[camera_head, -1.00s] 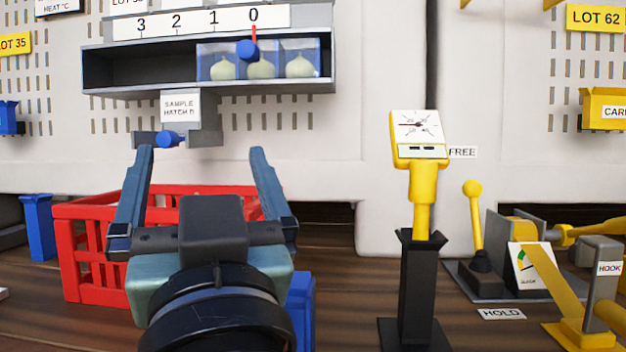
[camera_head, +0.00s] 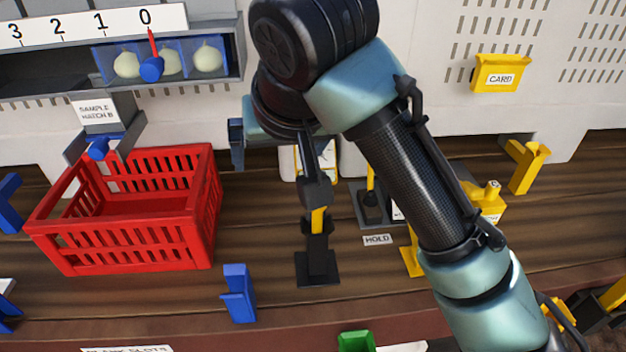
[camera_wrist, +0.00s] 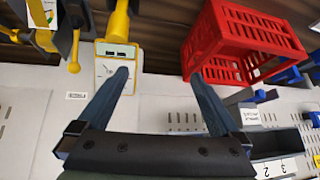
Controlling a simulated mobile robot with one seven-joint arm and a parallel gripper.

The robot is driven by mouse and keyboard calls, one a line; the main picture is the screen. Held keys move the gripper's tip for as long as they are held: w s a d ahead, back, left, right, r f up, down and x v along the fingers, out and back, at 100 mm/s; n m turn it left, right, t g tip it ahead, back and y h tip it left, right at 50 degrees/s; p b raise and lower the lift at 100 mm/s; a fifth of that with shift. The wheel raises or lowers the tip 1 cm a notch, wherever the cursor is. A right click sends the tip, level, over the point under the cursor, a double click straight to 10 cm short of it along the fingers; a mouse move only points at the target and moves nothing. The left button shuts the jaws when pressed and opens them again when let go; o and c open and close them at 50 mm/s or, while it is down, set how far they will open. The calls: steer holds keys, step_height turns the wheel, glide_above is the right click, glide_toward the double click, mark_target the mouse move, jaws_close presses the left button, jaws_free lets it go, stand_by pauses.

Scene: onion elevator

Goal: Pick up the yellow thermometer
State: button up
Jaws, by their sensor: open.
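The yellow thermometer (camera_head: 318,220) stands upright in a black holder (camera_head: 318,262) on the wooden bench. In the head view my arm and gripper hide most of its white dial. In the wrist view, which looks turned over, the thermometer (camera_wrist: 119,49) shows its dial and yellow lower body beyond my left finger, which overlaps the dial's edge. My gripper (camera_wrist: 158,75) is open with nothing between its fingers. In the head view my gripper (camera_head: 275,175) hangs in front of and partly left of the thermometer; contact cannot be told.
A red crate (camera_head: 130,255) stands left on the bench. A small blue stand (camera_head: 238,292) is in front. A yellow lever (camera_head: 370,182) and other yellow fixtures lie right, near the HOLD label (camera_head: 378,240). A shelf with onions (camera_head: 207,55) is on the wall.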

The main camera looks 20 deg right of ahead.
steer(key=s+d+r+m+g+h+p, duration=0.1)
steer(key=s+d+g+p, duration=0.15)
steer(key=s+d, duration=0.2)
steer(key=b+x, duration=0.1)
steer(key=x, duration=0.2)
steer(key=b+x, duration=0.1)
steer(key=x, duration=0.3)
steer(key=shift+w+d+r, duration=0.1)
steer(key=shift+w+d, duration=0.1)
steer(key=shift+d, duration=0.05)
steer(key=shift+w+d+f+b, duration=0.15)
steer(key=shift+w+f+b, duration=0.1)
steer(key=shift+f+b, duration=0.2)
steer(key=shift+w+p+x, duration=0.2)
steer(key=shift+p+x, duration=0.25)
steer(key=shift+x, duration=0.85)
steer(key=shift+w+p+x, duration=0.25)
steer(key=shift+p+x, duration=0.15)
steer(key=shift+x, duration=0.85)
steer(key=shift+r, duration=0.25)
jaws_close()
